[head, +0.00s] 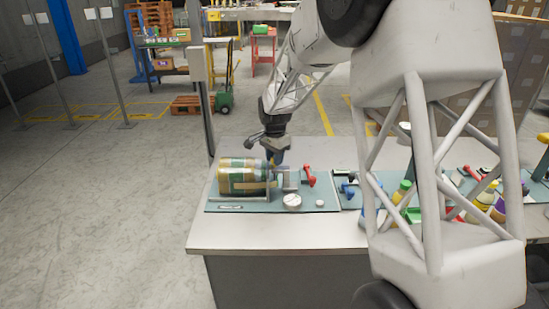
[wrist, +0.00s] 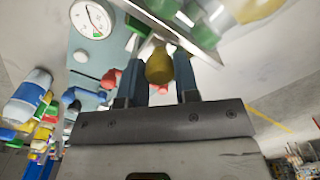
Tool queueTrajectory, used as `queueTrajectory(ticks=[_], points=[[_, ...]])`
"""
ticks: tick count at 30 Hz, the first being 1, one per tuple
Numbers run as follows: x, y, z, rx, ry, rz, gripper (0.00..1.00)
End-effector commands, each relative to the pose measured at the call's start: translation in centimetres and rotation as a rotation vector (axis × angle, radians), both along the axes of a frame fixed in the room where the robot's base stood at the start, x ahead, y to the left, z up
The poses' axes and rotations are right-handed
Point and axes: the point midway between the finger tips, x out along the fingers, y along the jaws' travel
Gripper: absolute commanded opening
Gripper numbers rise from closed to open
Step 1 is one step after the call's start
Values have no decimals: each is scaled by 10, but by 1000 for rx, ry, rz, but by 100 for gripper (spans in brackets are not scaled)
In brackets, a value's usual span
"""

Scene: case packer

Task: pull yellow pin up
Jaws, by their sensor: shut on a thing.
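The yellow pin (wrist: 159,66) shows in the wrist view as a rounded yellow knob between the two blue fingers. My gripper (wrist: 160,75) is shut on it, with one finger on each side. In the head view my gripper (head: 277,158) points down just behind the right end of a banded tank, over the teal panel (head: 240,206). The pin is mostly hidden there by the fingers and tank. I cannot tell how far the pin is raised.
The banded tank (head: 243,177) lies close by on the left. A round white gauge (head: 292,201) and a red handle (head: 309,176) stand to the right. Blue handles and bottles (head: 401,191) crowd the table further right. The table's front left (head: 225,232) is bare.

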Motion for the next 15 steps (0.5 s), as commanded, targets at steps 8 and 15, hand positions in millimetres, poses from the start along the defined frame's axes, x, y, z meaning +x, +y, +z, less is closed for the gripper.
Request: queueTrajectory(ticks=[8, 15], points=[[0, 0, 3, 0, 0, 0, 0], [0, 0, 32, 1, -2, 0, 0]])
